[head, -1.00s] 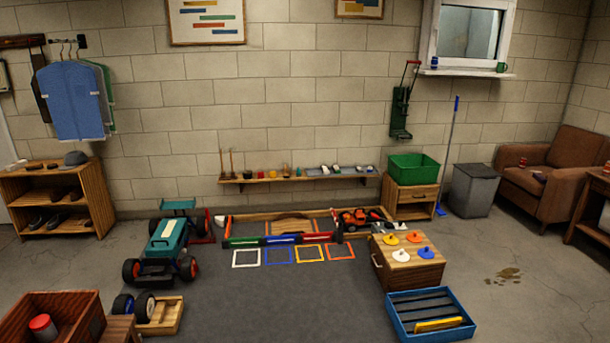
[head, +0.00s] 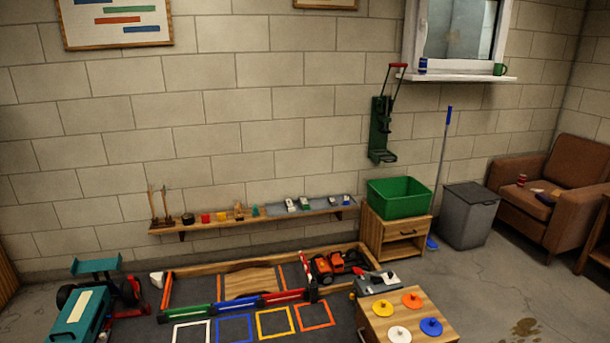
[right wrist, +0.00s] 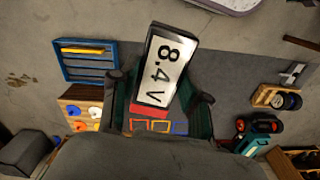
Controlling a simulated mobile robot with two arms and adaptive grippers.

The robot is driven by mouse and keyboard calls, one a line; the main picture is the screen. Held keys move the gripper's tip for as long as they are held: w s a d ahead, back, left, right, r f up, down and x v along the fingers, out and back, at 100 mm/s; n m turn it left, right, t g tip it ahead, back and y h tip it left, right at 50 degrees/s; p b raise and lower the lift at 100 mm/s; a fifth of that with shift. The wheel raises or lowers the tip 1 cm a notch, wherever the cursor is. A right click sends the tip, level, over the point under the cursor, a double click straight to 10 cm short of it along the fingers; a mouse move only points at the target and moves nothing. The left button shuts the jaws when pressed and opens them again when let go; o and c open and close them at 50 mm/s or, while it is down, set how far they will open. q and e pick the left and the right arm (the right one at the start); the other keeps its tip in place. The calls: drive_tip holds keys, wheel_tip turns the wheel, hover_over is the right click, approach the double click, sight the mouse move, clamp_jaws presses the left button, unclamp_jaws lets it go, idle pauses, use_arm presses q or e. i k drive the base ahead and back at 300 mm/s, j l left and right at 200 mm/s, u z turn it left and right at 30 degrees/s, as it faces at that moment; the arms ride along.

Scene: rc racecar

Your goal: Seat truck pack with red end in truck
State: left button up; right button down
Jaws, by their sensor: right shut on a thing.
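My right gripper (right wrist: 161,87) shows in the right wrist view, shut on a dark-edged pack (right wrist: 170,62) with a white label reading "8.4 V". The pack's red end (right wrist: 149,110) is nearest my gripper's palm, and the labelled part sticks out past the fingers. In the head view an orange truck-like vehicle (head: 328,266) stands inside the wood-edged area by the wall. A teal vehicle with a rear wing (head: 88,308) is cut off at the lower left. Neither gripper shows in the head view.
A wooden box (head: 408,325) with coloured discs stands at the front right. A green bin (head: 399,197) sits on a small cabinet beside a grey trash can (head: 468,216). Coloured square outlines (head: 234,329) mark the mat. The right wrist view shows a blue tray (right wrist: 88,76).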

sight(349, 264)
drive_tip(key=i+u, duration=0.3)
drive_tip(key=i, duration=1.75)
drive_tip(key=i+l, duration=0.25)
drive_tip(key=i, duration=0.3)
drive_tip(key=i+l+z, duration=0.1)
drive_tip(key=i+l, duration=0.15)
drive_tip(key=i, duration=0.35)
drive_tip(key=i+l+z, duration=0.1)
drive_tip(key=i, duration=0.45)
drive_tip(key=i+l+u, duration=0.1)
drive_tip(key=i+l, duration=0.1)
